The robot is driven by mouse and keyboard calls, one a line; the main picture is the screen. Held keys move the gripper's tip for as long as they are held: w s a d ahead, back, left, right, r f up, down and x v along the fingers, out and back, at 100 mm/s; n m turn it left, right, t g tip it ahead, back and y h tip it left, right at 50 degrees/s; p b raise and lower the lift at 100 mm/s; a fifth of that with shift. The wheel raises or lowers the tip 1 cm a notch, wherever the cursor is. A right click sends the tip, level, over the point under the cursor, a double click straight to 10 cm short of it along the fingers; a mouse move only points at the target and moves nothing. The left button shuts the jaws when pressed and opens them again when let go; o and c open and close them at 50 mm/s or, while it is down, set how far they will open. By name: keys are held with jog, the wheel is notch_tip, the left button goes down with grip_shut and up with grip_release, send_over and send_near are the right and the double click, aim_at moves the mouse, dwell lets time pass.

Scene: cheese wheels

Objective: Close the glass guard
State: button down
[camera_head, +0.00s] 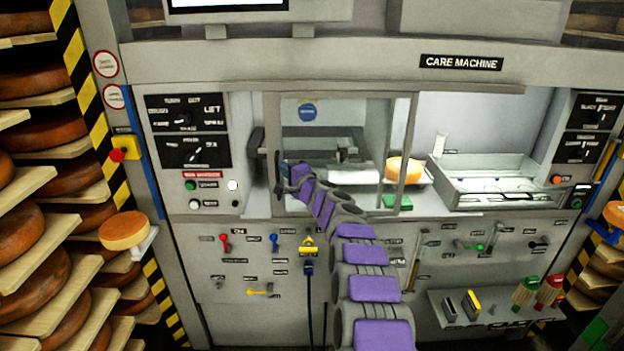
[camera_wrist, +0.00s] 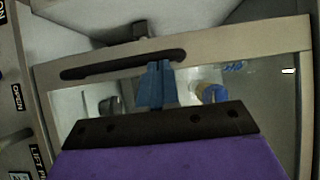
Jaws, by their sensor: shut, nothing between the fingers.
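The glass guard (camera_head: 345,98) is a framed clear pane on the front of the care machine. It stands over the left and middle part of the opening, and the right part is uncovered. Its dark upright handle (camera_head: 278,174) is on its left frame edge. In the wrist view the handle (camera_wrist: 95,70) runs across the frame of the guard (camera_wrist: 225,47). My gripper (camera_head: 284,188) is at the handle. Its blue fingers (camera_wrist: 157,66) are shut and empty, with the tips overlapping the handle in the picture; I cannot tell whether they touch it.
A yellow cheese wheel (camera_head: 404,169) sits behind the guard's right side. A metal tray (camera_head: 470,201) lies in the uncovered right part. Control panels (camera_head: 187,137) flank the opening. Levers and a small shelf (camera_head: 440,298) with brushes are below. Cheese racks stand at both sides.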

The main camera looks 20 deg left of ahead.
jog(key=s+a+p, duration=0.2)
jog(key=s+a, duration=0.1)
jog(key=a, duration=0.7)
jog(key=shift+s+a, duration=0.15)
jog(key=shift+s+a+r, duration=0.1)
jog(key=shift+a+r, duration=0.05)
jog(key=shift+a, duration=0.05)
